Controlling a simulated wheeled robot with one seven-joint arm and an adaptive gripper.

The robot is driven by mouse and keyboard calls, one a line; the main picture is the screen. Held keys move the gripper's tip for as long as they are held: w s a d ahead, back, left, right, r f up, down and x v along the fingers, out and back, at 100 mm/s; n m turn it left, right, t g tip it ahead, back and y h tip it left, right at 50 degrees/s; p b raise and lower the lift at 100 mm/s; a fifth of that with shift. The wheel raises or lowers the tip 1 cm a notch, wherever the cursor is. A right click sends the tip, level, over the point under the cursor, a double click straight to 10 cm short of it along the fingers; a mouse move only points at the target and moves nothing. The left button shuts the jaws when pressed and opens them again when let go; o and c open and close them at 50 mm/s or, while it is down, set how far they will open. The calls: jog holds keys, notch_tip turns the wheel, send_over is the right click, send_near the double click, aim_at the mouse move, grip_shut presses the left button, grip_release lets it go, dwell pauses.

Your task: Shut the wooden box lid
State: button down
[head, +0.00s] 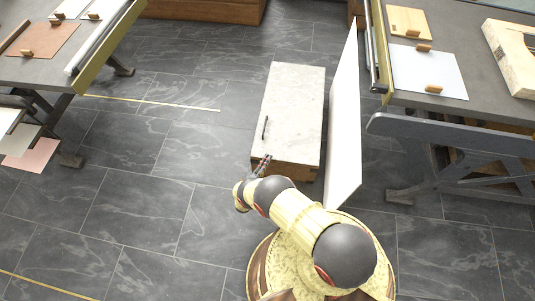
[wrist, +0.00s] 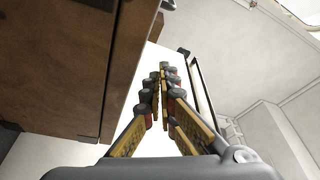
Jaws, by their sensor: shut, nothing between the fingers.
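The wooden box shows in the head view as a brown front (head: 285,171) below a pale, stone-like top (head: 295,100). A dark bar handle (head: 265,127) is at the left edge of this top. I cannot tell how far the lid is open. My gripper (head: 266,160) is at the box's near left corner; contact is unclear. In the wrist view my gripper (wrist: 163,72) has its fingers together and empty. A brown wooden face (wrist: 70,70) with small metal fittings is on the left, and a dark bar (wrist: 200,88) is on the right.
A tall white panel (head: 344,120) stands close along the right side of the box. A worktable (head: 455,60) with boards stands at right, another (head: 50,65) at upper left. The tiled floor (head: 150,150) left of the box is clear.

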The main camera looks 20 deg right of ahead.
notch_tip(320, 180, up, 8)
dwell(0.6)
jog(key=shift+r, duration=0.1)
